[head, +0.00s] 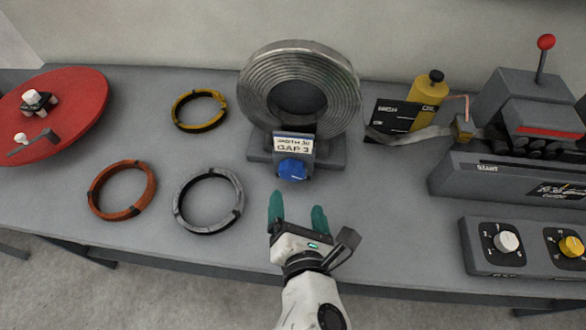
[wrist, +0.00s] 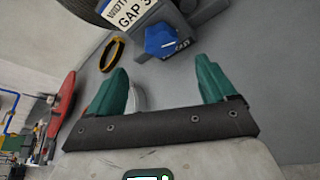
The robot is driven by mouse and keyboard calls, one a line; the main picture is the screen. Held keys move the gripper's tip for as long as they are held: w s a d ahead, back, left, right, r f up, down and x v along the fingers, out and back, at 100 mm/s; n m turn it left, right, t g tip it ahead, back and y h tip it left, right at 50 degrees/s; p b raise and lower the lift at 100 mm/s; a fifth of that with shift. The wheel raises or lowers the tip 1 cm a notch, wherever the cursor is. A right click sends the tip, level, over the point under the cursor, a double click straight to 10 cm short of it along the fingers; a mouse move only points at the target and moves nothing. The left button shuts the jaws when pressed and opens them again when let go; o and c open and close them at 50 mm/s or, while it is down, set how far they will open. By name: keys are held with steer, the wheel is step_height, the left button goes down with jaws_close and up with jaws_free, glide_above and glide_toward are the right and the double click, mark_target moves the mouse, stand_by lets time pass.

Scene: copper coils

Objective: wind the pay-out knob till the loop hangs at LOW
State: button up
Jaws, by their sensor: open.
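A blue knob (head: 292,169) sits on the front of the grey stand (head: 255,156) under a silver strip coil (head: 258,90); I take it for the pay-out knob. The wrist view shows the knob (wrist: 161,41) with a pale line on its face. My gripper (head: 298,205) is open and empty, in front of the knob and apart from it. In the wrist view my gripper (wrist: 161,80) has the knob beyond its fingertips, between them. The strip loop (head: 405,136) sags slightly from the coil side to the machine, below a black panel (head: 387,113) with marks too small to read.
A label reading GAP 3 (head: 293,144) stands above the knob. Orange (head: 122,212), grey (head: 180,202) and yellow (head: 177,112) rings lie left. A red disc (head: 75,105) is far left. The grey machine (head: 470,175) and a dial box (head: 495,265) stand right.

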mark_target(294, 175)
steer(key=x, duration=0.9)
steer(key=shift+w+f, duration=0.1)
steer(key=shift+w, duration=0.1)
steer(key=shift+c, duration=0.5)
steer(key=c, duration=1)
steer(key=shift+o, duration=0.2)
steer(key=shift+f+m, duration=0.1)
steer(key=shift+m, duration=0.2)
